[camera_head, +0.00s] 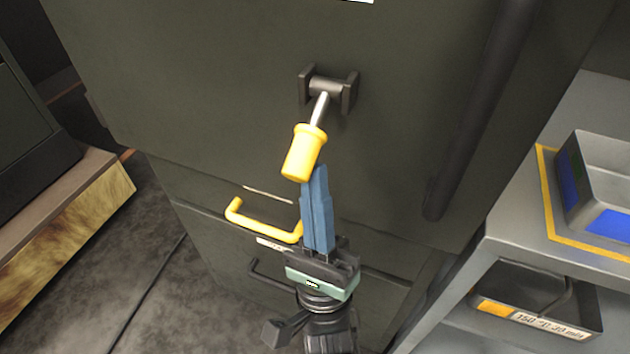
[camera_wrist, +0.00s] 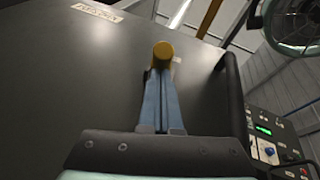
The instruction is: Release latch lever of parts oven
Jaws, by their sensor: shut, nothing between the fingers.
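The parts oven's dark door (camera_head: 200,80) fills most of the head view. Its latch lever (camera_head: 304,150) has a yellow grip on a short metal rod, which runs up to a dark pivot bracket (camera_head: 329,88) on the door. The lever hangs downward, tilted slightly to the left. My gripper (camera_head: 315,170) has its blue fingers shut together with nothing between them. In the head view the fingertips are right at the grip's lower end; I cannot tell whether they touch it. In the wrist view the yellow grip (camera_wrist: 163,54) shows end-on just beyond the fingertips.
A long dark door handle (camera_head: 478,110) stands right of the lever. Below are a yellow drawer handle (camera_head: 262,222) and a dark one (camera_head: 268,280). A grey shelf (camera_head: 510,225) with bins is at right. A control panel (camera_wrist: 275,145) shows in the wrist view.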

